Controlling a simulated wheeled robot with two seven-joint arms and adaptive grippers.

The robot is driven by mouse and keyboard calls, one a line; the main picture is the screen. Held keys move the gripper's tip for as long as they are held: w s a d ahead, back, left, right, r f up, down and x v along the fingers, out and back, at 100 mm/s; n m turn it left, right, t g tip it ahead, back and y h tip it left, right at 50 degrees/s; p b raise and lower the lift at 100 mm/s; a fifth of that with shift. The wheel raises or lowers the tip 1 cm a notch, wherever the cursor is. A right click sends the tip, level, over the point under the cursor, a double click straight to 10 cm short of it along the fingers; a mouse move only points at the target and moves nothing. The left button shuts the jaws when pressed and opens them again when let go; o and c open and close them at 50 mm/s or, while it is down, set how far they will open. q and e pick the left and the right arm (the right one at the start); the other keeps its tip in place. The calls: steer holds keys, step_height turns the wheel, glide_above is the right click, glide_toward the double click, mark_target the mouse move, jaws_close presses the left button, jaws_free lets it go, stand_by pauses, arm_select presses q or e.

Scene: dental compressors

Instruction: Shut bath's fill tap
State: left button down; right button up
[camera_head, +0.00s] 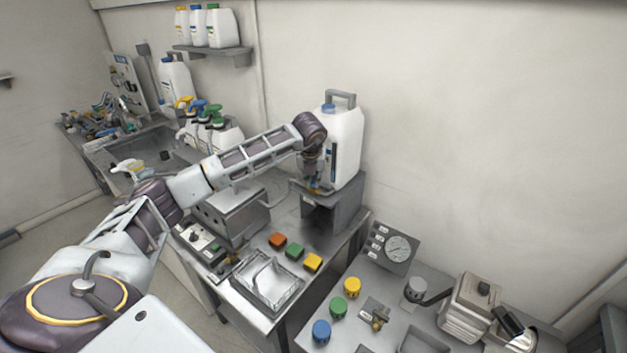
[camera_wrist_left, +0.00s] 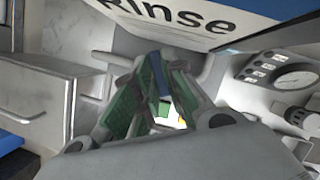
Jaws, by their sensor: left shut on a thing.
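A white jug (camera_head: 343,148) with a blue cap stands upright on a grey stand (camera_head: 337,215). Its label reads "Rinse" in the left wrist view (camera_wrist_left: 170,18). My left gripper (camera_head: 317,183) points down at the jug's front, low down by the stand. In the left wrist view, its green-padded fingers (camera_wrist_left: 158,90) are closed around a narrow blue piece (camera_wrist_left: 156,70), which looks like the tap's handle. The fingers hide most of the tap, so its spout and handle angle cannot be told. My right gripper is not in view.
A steel tray with a wire handle (camera_head: 268,284) lies in front of the stand, beside orange, green and yellow blocks (camera_head: 295,250). A boxy steel unit (camera_head: 232,212) stands left, under my arm. A gauge panel (camera_head: 391,248) and several coloured knobs are on the right bench.

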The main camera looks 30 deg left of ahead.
arm_select(q)
steer(key=shift+a+m+h+b, duration=0.15)
steer(key=shift+m+h+b, duration=0.25)
steer(key=shift+m+b, duration=0.65)
steer(key=shift+a+m+t+h+b, duration=0.1)
steer(key=shift+m+t+h+b, duration=0.25)
steer(key=shift+m, duration=0.9)
steer(key=shift+m+h, duration=0.25)
steer(key=shift+m, duration=0.15)
steer(key=shift+r+m, duration=0.1)
steer(key=shift+m, duration=0.2)
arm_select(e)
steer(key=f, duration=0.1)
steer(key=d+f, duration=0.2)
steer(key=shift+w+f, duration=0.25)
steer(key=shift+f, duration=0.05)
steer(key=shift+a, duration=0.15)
arm_select(q)
steer(key=c, duration=1.8)
jaws_free()
steer(key=shift+o, duration=0.2)
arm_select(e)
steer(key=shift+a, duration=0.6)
